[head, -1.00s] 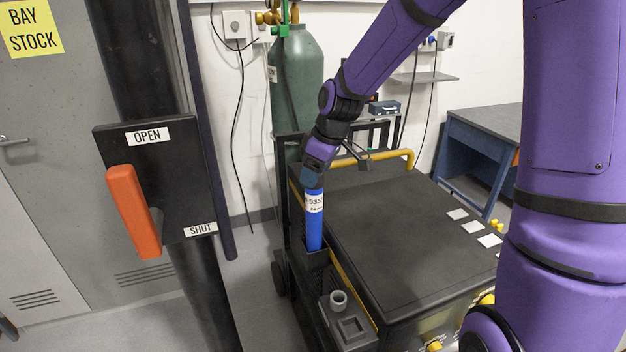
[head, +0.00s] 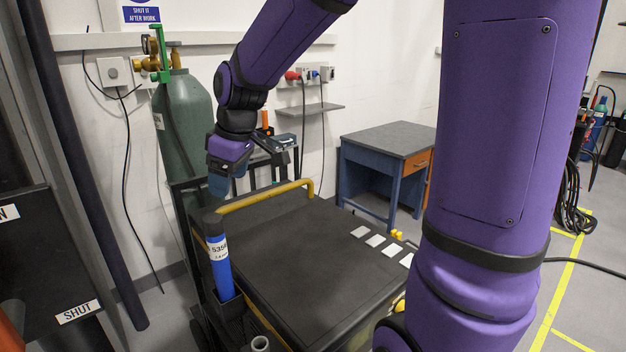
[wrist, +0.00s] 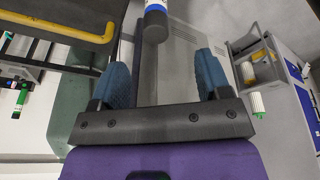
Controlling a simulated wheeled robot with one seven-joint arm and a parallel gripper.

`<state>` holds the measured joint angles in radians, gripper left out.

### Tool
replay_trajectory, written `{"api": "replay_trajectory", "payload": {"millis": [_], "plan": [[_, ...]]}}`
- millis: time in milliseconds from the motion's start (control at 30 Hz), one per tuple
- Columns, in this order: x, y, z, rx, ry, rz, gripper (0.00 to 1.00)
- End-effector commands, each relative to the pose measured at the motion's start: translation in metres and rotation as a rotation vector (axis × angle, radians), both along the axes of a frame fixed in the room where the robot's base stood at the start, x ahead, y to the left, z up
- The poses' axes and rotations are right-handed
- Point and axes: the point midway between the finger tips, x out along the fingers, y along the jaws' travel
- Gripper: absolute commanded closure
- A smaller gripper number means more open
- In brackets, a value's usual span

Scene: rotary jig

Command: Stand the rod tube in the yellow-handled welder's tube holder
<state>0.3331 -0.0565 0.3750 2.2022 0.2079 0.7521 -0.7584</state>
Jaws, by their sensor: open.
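The rod tube (head: 219,265) is blue with a white label and a dark cap. It stands near upright, leaning slightly in the picture, with its lower end inside the black tube holder (head: 236,312) on the left side of the welder (head: 320,255). The welder has a yellow handle (head: 265,197). My gripper (head: 217,188) is above the tube's cap and apart from it. In the wrist view my gripper (wrist: 163,75) is open and empty, and the capped end of the tube (wrist: 156,22) lies beyond the fingertips. The tube's bottom is hidden in the holder.
A green gas cylinder (head: 183,130) stands behind the welder. A grey round socket (head: 260,344) sits in front of the tube holder. A black panel (head: 45,270) marked SHUT is at the left. A blue bench (head: 385,160) stands at the back, with free floor to the right.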

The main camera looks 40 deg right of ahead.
Motion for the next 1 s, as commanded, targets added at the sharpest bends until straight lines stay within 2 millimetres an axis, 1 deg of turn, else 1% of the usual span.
{"api": "replay_trajectory", "payload": {"millis": [33, 100, 167, 300, 433, 500, 600, 700, 800, 900, 1000], "plan": [[-0.017, 0.0, 0.011, -0.015, -0.014, -0.036, 0.29], [-0.038, -0.003, 0.023, -0.028, -0.027, -0.1, 0.29], [-0.057, -0.006, 0.032, -0.034, -0.04, -0.154, 0.29], [-0.101, -0.013, 0.049, -0.032, -0.074, -0.282, 0.29], [-0.143, -0.021, 0.059, -0.008, -0.108, -0.4, 0.29], [-0.165, -0.026, 0.062, 0.012, -0.125, -0.461, 0.29], [-0.191, -0.033, 0.064, 0.045, -0.144, -0.54, 0.29], [-0.211, -0.038, 0.063, 0.075, -0.156, -0.597, 0.29], [-0.223, -0.041, 0.062, 0.098, -0.164, -0.635, 0.29], [-0.228, -0.043, 0.06, 0.107, -0.165, -0.653, 0.29], [-0.229, -0.044, 0.06, 0.11, -0.165, -0.658, 0.29]]}}
